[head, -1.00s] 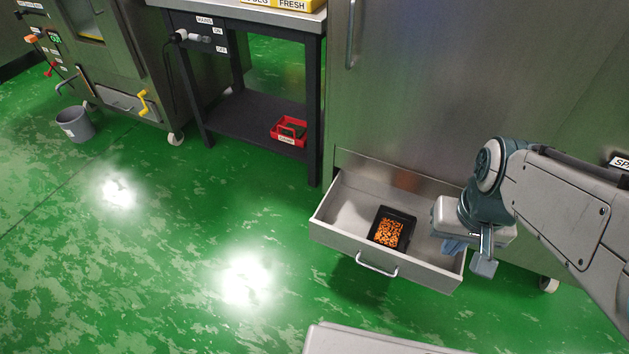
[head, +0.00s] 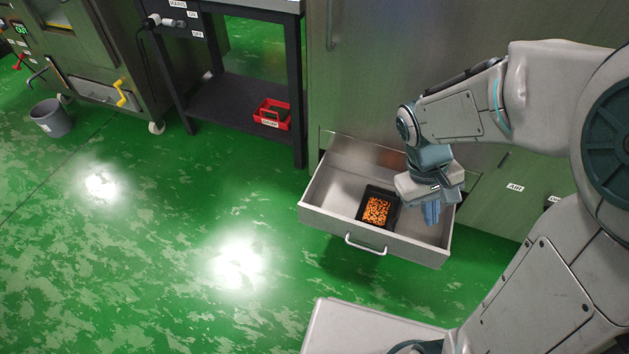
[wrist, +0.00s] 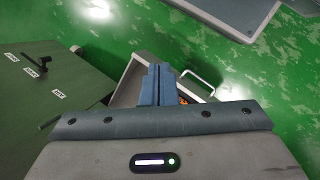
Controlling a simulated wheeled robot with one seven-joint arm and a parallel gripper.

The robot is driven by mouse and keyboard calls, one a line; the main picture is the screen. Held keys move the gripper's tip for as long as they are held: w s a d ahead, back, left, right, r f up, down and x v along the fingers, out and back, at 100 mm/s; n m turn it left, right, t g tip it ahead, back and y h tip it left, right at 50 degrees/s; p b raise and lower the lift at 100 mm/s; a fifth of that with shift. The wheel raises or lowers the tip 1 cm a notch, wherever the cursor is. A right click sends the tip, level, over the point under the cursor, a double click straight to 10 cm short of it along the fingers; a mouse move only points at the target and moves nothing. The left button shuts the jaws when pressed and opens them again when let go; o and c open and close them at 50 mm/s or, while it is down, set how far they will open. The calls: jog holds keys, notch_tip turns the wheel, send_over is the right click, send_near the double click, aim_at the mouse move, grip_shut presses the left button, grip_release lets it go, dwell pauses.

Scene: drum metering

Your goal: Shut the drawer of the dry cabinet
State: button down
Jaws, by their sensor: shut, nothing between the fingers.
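The dry cabinet (head: 370,80) is a tall steel cabinet with its low drawer (head: 325,195) pulled out. The drawer is grey with a bar handle (head: 365,245) on its front. Inside it lies a black tray (head: 378,206) with orange pieces. My gripper (head: 431,213) is shut and empty, pointing down over the right side of the drawer in the head view. In the wrist view the blue fingers (wrist: 158,84) are together and hide part of the drawer; the handle (wrist: 203,82) shows to their right. I cannot tell whether the fingers touch the drawer.
A dark trolley (head: 235,105) with a red caddy (head: 272,114) on its lower shelf stands left of the cabinet. A grey bucket (head: 51,117) is at the far left. The green floor (head: 200,260) in front of the drawer is clear to the left.

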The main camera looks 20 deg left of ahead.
jog(key=w+a+f+n+t+h+p, duration=0.15)
jog(key=w+a+f+n+h, duration=0.25)
jog(key=a+f+n+h, duration=0.4)
jog(key=n+t+y+p, duration=0.3)
jog(key=n+t+y, duration=0.7)
jog(key=n+t, duration=0.95)
send_near(308, 209)
jog(key=shift+n+g, duration=0.75)
jog(key=shift+g, duration=0.05)
jog(key=w+b, duration=0.1)
jog(key=w, duration=0.1)
jog(key=w+r+b, duration=0.1)
jog(key=w, duration=0.1)
jog(key=w+d+b, duration=0.1)
jog(key=w, duration=0.1)
jog(key=shift+w+r+b, duration=0.3)
jog(key=shift+w+b, duration=0.05)
jog(key=shift+w, duration=0.05)
jog(key=shift+a+y, duration=0.1)
jog(key=shift+y, duration=0.2)
